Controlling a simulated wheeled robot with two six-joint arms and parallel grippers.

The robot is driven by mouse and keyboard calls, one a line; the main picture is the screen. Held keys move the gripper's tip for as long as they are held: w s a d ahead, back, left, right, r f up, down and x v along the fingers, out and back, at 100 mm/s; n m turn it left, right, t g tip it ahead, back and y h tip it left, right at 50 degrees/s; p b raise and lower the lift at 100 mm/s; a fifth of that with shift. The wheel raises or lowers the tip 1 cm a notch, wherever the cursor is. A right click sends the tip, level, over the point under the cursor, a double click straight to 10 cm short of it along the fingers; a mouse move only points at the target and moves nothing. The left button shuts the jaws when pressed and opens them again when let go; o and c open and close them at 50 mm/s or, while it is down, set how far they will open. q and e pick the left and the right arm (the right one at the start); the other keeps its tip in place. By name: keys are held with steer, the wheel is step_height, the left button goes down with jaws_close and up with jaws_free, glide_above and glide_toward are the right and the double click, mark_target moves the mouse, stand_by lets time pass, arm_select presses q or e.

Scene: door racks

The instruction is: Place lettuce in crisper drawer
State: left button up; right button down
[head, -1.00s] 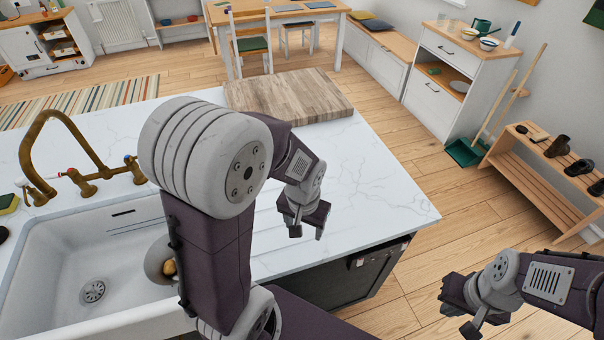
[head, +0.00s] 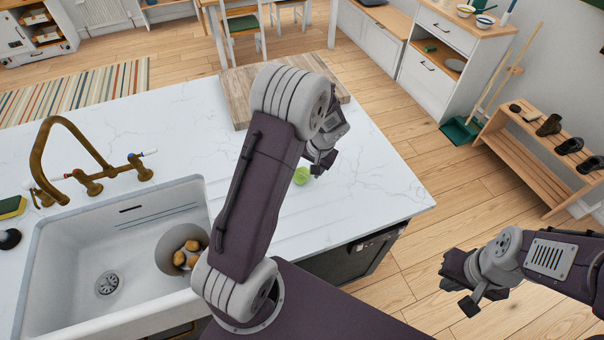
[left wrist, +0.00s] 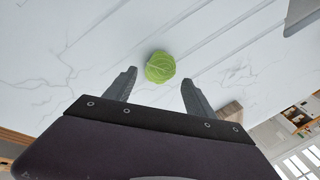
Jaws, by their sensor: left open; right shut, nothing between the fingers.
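A green lettuce (head: 302,175) sits on the white marble countertop, partly hidden behind my left gripper in the head view. In the left wrist view the lettuce (left wrist: 160,67) lies just beyond and between the two fingertips. My left gripper (head: 322,168) is open and empty above the counter; its spread fingers also show in the left wrist view (left wrist: 158,85). My right gripper (head: 462,295) is shut and empty, out over the floor to the right of the counter. No crisper drawer shows in these frames.
A wooden cutting board (head: 236,98) lies at the counter's back edge. The white sink (head: 60,285) at left holds a bowl (head: 172,240) with brown items, beside a brass faucet (head: 38,160). A shoe rack (head: 530,165) stands at right. The counter around the lettuce is clear.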

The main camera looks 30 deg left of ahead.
mark_target(303, 172)
arm_select(q)
steer(key=p+x, duration=0.1)
steer(key=x, duration=0.4)
steer(key=shift+a, duration=0.15)
steer(key=shift+w+f, duration=0.15)
steer(key=shift+f, duration=0.15)
steer(key=shift+r, duration=0.1)
steer(key=c, duration=1.2)
step_height(303, 172, up, 4)
steer(key=shift+r, duration=0.1)
steer(key=w+d+r+b, duration=0.1)
steer(key=w+d+r, duration=0.5)
steer(key=w, duration=0.3)
steer(key=shift+w+d+r+b, duration=0.25)
steer(key=shift+r+b, duration=0.05)
steer(key=shift+r, duration=0.1)
